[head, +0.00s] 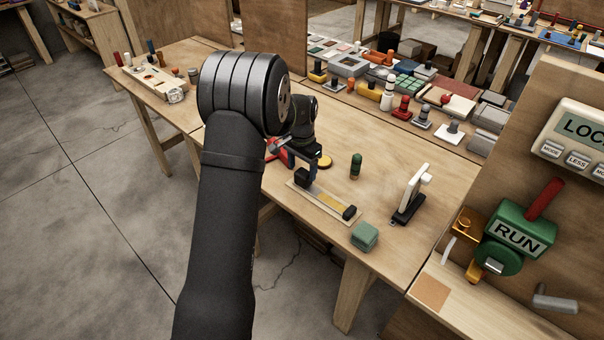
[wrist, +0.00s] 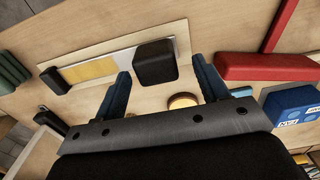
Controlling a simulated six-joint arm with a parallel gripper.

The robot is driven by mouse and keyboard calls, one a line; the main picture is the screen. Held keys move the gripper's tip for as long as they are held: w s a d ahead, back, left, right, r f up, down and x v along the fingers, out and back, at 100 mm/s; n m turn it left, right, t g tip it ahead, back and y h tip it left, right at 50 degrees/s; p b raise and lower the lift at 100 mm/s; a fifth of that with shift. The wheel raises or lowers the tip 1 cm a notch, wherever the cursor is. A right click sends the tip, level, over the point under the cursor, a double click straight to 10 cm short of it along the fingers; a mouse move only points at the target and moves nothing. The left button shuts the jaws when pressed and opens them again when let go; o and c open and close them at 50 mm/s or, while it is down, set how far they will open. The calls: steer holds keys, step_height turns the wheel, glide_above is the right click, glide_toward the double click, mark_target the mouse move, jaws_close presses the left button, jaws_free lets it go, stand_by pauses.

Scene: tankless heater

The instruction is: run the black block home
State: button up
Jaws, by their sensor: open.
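The black block (head: 302,183) sits at the far-left end of a flat pale track (head: 328,206) on the workbench. A yellow strip runs along the track to a smaller black end piece (head: 350,213). In the wrist view the black block (wrist: 155,66) lies between the lines of my two blue fingers, and the small end piece (wrist: 55,80) is to the left. My gripper (head: 299,168) is open and empty at the block's end of the track. Its fingertips (wrist: 163,80) are close to the block; I cannot tell whether they touch it.
A green cylinder (head: 355,166), a white upright lever on a black base (head: 409,196) and a green block (head: 365,236) stand around the track. A red bar (wrist: 265,67) and a blue box (wrist: 292,104) lie right of my fingers in the wrist view.

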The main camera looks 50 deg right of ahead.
mark_target(303, 172)
step_height(303, 172, up, 14)
stand_by(0.3)
steer(key=shift+r, duration=0.1)
step_height(303, 172, down, 18)
steer(key=shift+r, duration=0.2)
steer(key=shift+s, duration=0.3)
steer(key=shift+r, duration=0.15)
stand_by(2.4)
